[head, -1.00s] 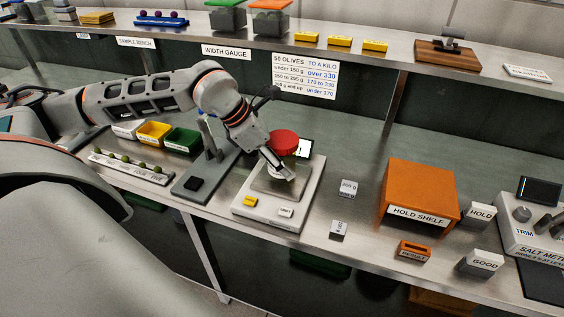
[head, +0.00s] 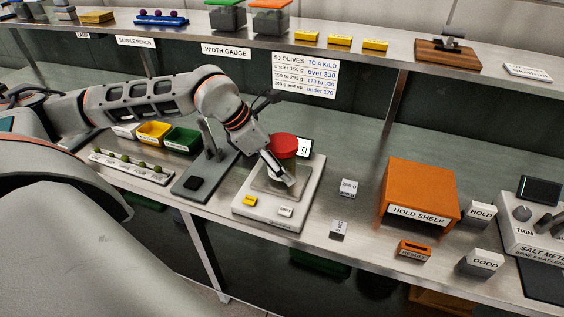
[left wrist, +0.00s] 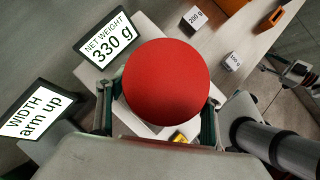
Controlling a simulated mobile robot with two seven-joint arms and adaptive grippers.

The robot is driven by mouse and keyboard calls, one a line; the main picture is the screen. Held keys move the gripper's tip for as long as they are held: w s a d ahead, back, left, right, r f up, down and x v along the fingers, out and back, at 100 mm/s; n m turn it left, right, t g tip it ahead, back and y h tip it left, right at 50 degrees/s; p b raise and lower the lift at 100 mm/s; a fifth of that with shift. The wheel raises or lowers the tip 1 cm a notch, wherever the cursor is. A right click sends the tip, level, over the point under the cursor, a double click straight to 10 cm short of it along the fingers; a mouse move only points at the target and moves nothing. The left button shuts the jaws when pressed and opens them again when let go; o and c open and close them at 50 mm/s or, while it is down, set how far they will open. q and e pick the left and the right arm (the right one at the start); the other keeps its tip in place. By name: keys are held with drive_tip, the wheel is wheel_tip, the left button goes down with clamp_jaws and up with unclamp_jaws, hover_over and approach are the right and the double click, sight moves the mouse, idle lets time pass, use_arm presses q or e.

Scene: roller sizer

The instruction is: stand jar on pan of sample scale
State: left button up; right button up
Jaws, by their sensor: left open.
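The jar (head: 282,146) has a red lid and a greenish body and stands upright on the pan (head: 262,184) of the sample scale (head: 253,212). My left gripper (head: 284,172) is low at the jar, its near finger covering part of the body. In the left wrist view the red lid (left wrist: 166,88) fills the middle, with the open fingers on either side of it. Whether the fingers touch the glass is hidden under the lid. The scale's display (left wrist: 108,47) reads net weight 330 g.
The width gauge (head: 206,170) stands just left of the scale. Weight blocks (head: 348,188) and the orange hold shelf (head: 420,193) are to the right. Yellow and green bins (head: 183,140) sit behind left. The bench between scale and hold shelf is mostly clear.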

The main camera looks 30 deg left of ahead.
use_arm(q)
drive_tip(key=b+v, duration=0.1)
drive_tip(key=v, duration=1.1)
drive_tip(key=shift+d+r, duration=0.1)
drive_tip(key=shift+r, duration=0.05)
drive_tip(key=shift+s, duration=0.1)
